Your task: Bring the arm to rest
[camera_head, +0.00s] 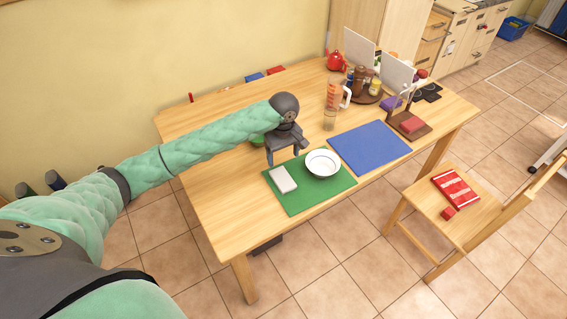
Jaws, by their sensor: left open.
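My left arm, in a green padded sleeve, reaches in from the left over the wooden table (215,215). My left gripper (283,160) is open and points down above the back left part of the green mat (300,200). Nothing shows between its fingers. A white block (282,179) lies on the mat just below and in front of the gripper. A white bowl (323,162) sits on the mat to the gripper's right, apart from it. My right gripper is not in view.
A blue mat (370,147) lies right of the green one. A tall jug (331,105), a red teapot (336,61) and a tray of jars stand behind. The table's front left is bare.

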